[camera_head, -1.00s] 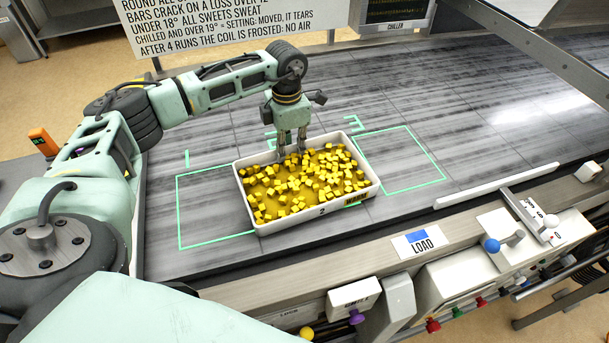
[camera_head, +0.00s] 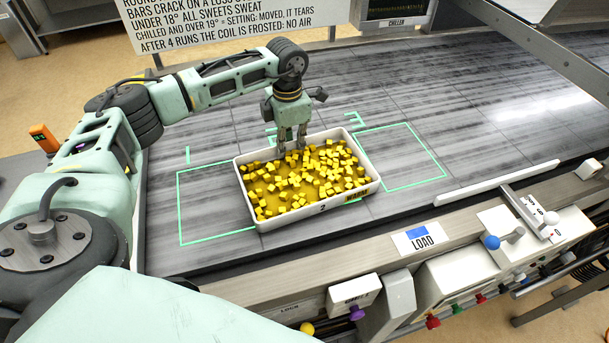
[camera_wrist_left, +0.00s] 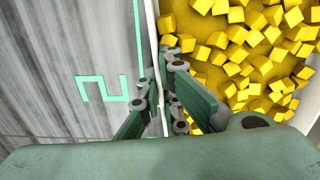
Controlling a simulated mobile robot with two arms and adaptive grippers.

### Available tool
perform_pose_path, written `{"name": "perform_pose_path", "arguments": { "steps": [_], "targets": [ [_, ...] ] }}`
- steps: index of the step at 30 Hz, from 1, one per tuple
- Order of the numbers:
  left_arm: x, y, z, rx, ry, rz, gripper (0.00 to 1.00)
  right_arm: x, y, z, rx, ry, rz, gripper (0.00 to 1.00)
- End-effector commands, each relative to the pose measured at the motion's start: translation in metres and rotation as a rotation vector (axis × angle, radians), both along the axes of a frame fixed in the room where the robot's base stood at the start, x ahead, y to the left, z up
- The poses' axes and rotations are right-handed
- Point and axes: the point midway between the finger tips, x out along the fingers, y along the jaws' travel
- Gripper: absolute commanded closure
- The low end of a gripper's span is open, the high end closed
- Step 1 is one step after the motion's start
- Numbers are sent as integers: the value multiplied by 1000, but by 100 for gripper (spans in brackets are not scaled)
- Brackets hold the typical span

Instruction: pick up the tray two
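Tray two (camera_head: 262,226) is a white tray marked "2" on its front wall, holding many yellow cubes (camera_head: 300,185). It sits on the grey streaked belt, over the middle outlined area. My left gripper (camera_head: 292,150) points down at the tray's far wall. In the left wrist view the gripper's fingers (camera_wrist_left: 163,100) stand on both sides of the tray's thin white wall (camera_wrist_left: 152,45), one finger inside with the cubes and one outside, close against it. Whether the tray is clear of the belt is hard to tell. My right gripper is not in view.
Green outlines for places 1 (camera_head: 180,215) and 3 (camera_head: 440,170) lie empty on either side of the tray. A white bar (camera_head: 497,184), a LOAD label (camera_head: 420,238) and a control panel with a blue knob (camera_head: 491,242) line the near edge. A sign (camera_head: 230,22) stands behind.

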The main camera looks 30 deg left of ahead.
Motion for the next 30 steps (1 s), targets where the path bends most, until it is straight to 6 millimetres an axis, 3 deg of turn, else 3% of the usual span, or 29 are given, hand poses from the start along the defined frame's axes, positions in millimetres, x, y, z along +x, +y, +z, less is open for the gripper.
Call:
{"name": "perform_pose_path", "arguments": {
  "steps": [11, 19, 30],
  "targets": [
    [2, 0, 8, -2, -6, 1, 100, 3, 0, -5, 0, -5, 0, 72],
    [2, 0, 42, -2, -10, -1, 100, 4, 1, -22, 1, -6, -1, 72],
    [65, -16, 78, -4, -7, 1, 100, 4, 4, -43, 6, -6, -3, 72]
  ]
}}
